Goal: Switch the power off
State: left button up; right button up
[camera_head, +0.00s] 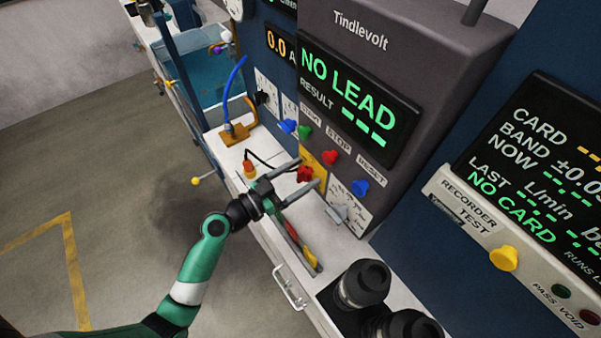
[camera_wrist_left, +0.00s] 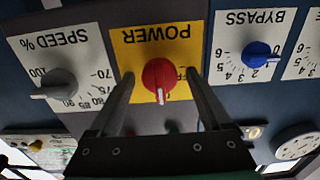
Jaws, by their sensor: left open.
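The red power knob (camera_head: 304,175) sits on a yellow plate at the lower front of the grey Tindlevolt box. In the left wrist view the red knob (camera_wrist_left: 158,74) is in the middle of the yellow POWER plate (camera_wrist_left: 157,52), which appears upside down. Its pale pointer line faces the bottom of that picture. Part of an OFF label shows beside it, partly hidden by a finger. My left gripper (camera_head: 309,172) is open, with one finger on each side of the knob and gaps between. My right gripper is not in view.
A grey SPEED knob (camera_wrist_left: 60,84) and a blue BYPASS knob (camera_wrist_left: 258,55) flank the power plate. Green, red and blue buttons sit above it, under the NO LEAD display (camera_head: 360,95). Coloured leads (camera_head: 300,247) and dark cylinders (camera_head: 362,284) are on the white bench.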

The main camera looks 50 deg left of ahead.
pick_arm(q)
grip_shut()
dwell(0.3)
jog(key=n, duration=0.4)
jog(key=shift+a+n, duration=0.1)
jog(key=shift+n, duration=0.2)
jog(key=n, duration=0.3)
jog(key=shift+n+p, duration=0.3)
jog(key=n+p, duration=0.1)
jog(key=n, duration=0.4)
jog(key=shift+a+f, duration=0.1)
jog(key=shift+a, duration=0.05)
jog(key=shift+f+n+p, duration=0.1)
jog(key=shift+n+p, duration=0.6)
jog(key=shift+n, duration=1.7)
